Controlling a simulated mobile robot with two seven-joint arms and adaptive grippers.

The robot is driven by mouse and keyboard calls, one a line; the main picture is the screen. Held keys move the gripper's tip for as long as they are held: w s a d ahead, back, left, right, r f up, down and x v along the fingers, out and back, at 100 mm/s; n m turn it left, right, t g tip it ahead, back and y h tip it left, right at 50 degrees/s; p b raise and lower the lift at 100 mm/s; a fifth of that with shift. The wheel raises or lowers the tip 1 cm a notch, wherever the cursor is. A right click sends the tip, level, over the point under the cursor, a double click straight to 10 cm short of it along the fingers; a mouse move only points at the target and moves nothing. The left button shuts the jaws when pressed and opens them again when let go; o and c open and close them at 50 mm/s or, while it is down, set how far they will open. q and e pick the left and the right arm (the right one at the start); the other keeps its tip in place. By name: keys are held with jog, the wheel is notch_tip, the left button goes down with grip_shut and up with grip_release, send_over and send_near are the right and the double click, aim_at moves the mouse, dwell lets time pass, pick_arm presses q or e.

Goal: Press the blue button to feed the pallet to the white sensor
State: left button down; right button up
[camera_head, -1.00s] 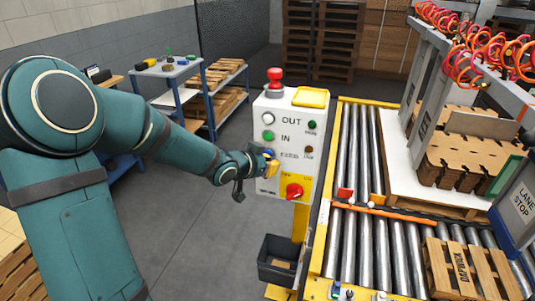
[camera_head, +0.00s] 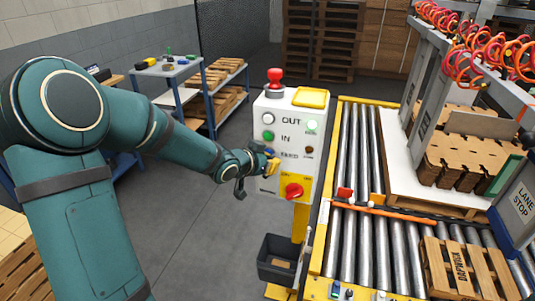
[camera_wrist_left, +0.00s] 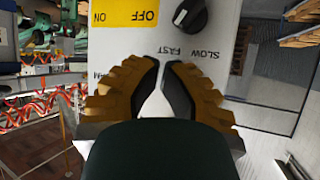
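The control box (camera_head: 290,150) stands on a yellow post with OUT and IN labels. The blue button (camera_head: 269,153) shows only as a small blue patch on its left side, mostly hidden by my left gripper (camera_head: 272,166). My left gripper is at the box face; contact cannot be told. In the left wrist view its yellow fingers (camera_wrist_left: 163,65) are drawn together with nothing visible between them, over the FAST/SLOW panel; the button is hidden. A wooden pallet (camera_head: 433,262) lies on the front rollers. I cannot clearly single out the white sensor. My right gripper is not in view.
A red mushroom button (camera_head: 274,77) tops the box, and a red knob (camera_head: 293,191) sits low on it. A dark bin (camera_head: 277,262) stands below. Roller conveyors (camera_head: 345,240) run to the right. A shelf cart (camera_head: 210,95) stands behind. The floor left of the box is clear.

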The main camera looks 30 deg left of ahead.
pick_arm(q)
jog(key=shift+s, duration=0.15)
jog(key=shift+s+d, duration=0.2)
jog(key=shift+s, duration=0.45)
jog(key=s, duration=0.2)
jog(key=s+d, duration=0.1)
jog(key=s, duration=0.2)
jog(key=shift+d, duration=0.1)
dwell(0.3)
dwell(1.8)
jog(key=s+d+f+n+g, duration=0.1)
jog(key=s+d+f+g, duration=0.2)
jog(key=f, duration=0.6)
jog(key=s+d+f+n+g+h, duration=0.1)
jog(key=s+d+f+g, duration=0.3)
jog(key=s+d+f, duration=0.3)
jog(key=s+d+f+n+g, duration=0.2)
jog(key=s+d+f, duration=0.4)
jog(key=d+f, duration=0.4)
notch_tip(320, 180, down, 3)
jog(key=shift+d+r+g+h, duration=0.15)
jog(key=shift+g+h, duration=0.15)
jog(key=shift+g, duration=0.4)
